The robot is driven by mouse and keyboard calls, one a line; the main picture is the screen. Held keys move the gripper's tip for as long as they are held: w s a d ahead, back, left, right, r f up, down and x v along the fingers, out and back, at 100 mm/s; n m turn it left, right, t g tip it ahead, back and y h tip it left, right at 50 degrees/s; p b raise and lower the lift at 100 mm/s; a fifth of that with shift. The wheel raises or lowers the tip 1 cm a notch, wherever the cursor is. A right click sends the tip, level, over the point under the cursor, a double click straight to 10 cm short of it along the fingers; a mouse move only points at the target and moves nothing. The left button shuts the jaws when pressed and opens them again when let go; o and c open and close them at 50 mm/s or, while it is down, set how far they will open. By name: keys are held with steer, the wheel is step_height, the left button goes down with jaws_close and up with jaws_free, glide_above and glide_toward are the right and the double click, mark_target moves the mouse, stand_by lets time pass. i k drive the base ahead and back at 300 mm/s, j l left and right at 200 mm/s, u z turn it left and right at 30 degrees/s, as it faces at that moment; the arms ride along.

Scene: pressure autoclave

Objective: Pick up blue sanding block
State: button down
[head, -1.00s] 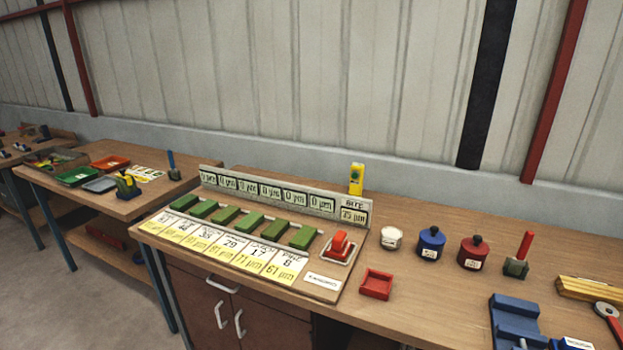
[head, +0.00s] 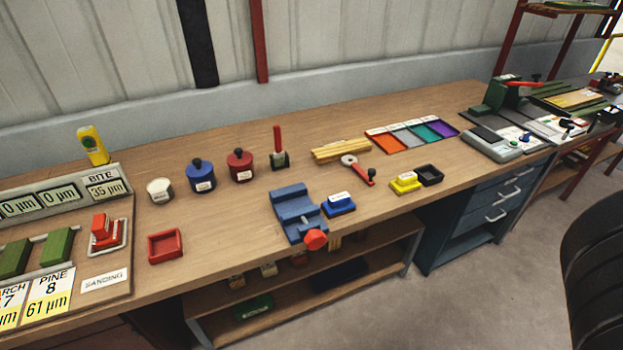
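A blue block (head: 338,207) with a white label on top lies on the workbench (head: 400,115), right of the middle of the head view. It stands close beside the right side of a larger blue stepped fixture (head: 296,210) with a red knob at its front. I cannot tell whether the two touch. A yellow block (head: 405,182) with a white label lies further right, next to a small dark tray (head: 430,174). My gripper is not in view.
Red tray (head: 166,246), white pot (head: 160,190), blue pot (head: 201,176), red pot (head: 240,165) and a red-handled tool (head: 278,150) stand to the left. Yellow sticks (head: 340,150) and a tape-like tool (head: 357,168) lie behind. A black chair (head: 595,245) is at the right.

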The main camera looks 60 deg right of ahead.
mark_target(336, 205)
steer(key=z, duration=1.1)
